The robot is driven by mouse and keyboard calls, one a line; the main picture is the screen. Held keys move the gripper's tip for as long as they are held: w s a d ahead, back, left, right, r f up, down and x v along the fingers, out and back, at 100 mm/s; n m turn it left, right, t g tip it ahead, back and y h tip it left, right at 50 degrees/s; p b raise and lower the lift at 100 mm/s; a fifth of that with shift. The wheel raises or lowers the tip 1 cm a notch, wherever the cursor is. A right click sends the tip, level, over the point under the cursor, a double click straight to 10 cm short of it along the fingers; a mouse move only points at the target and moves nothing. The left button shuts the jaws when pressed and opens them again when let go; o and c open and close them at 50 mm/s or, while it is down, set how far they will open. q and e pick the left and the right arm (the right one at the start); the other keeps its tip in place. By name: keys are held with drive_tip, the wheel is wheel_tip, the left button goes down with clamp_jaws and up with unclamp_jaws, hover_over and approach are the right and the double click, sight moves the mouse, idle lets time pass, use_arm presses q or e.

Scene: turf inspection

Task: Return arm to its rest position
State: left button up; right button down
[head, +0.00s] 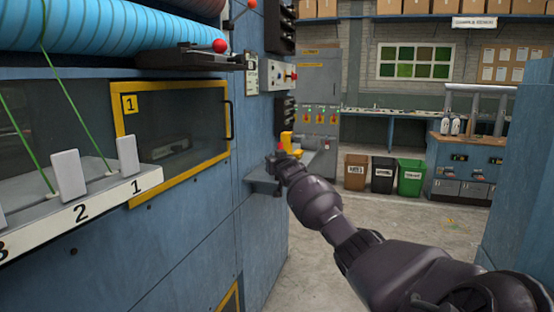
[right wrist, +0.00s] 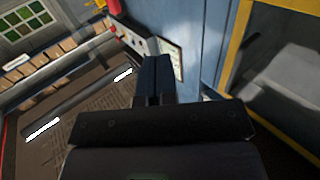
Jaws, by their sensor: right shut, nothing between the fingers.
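My right arm reaches in from the lower right of the head view. Its gripper (head: 274,158) is at the far end, in front of the blue machine's side, close to a small grey shelf (head: 262,184) and a yellow device (head: 287,138). In the right wrist view the two dark fingers of the right gripper (right wrist: 157,70) are together, with nothing between them. Whether the fingers touch anything is not clear. My left gripper is in neither view.
The blue machine (head: 180,240) fills the left, with a yellow-framed window (head: 180,190), a numbered ledge (head: 95,208) and a red-knobbed lever (head: 219,46). A blue panel (head: 525,170) stands at the right edge. Open floor (head: 400,212) lies between, before several bins (head: 383,173).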

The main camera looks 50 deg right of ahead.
drive_tip(key=w+a+r+n+t+y, duration=0.2)
drive_tip(key=a+n, duration=0.3)
drive_tip(key=a, duration=0.6)
drive_tip(key=s+a+f+n+y, duration=0.3)
drive_tip(key=s+a+f, duration=0.1)
drive_tip(key=a+f, duration=0.6)
drive_tip(key=s+a+f+n+y, duration=0.2)
drive_tip(key=s+a+f+y, duration=0.15)
drive_tip(key=a+f, duration=0.7)
drive_tip(key=s+a+f+g+y, duration=0.1)
drive_tip(key=s+a+f, duration=0.5)
drive_tip(key=s+f, duration=0.15)
drive_tip(key=s+a+f+g, duration=0.2)
drive_tip(key=s+a+f, duration=0.4)
drive_tip(key=s, duration=0.3)
drive_tip(key=s+a+f+m+g, duration=0.1)
drive_tip(key=s+a+f, duration=0.1)
drive_tip(key=s+f, duration=0.3)
drive_tip(key=s+a+f+m+g, duration=0.1)
drive_tip(key=s+a+f+g, duration=0.1)
drive_tip(key=s, duration=1.1)
wheel_tip(320, 180, down, 3)
drive_tip(key=shift+s+a+r+m, duration=0.15)
drive_tip(key=shift+s+a+m, duration=0.2)
drive_tip(key=shift+a, duration=0.1)
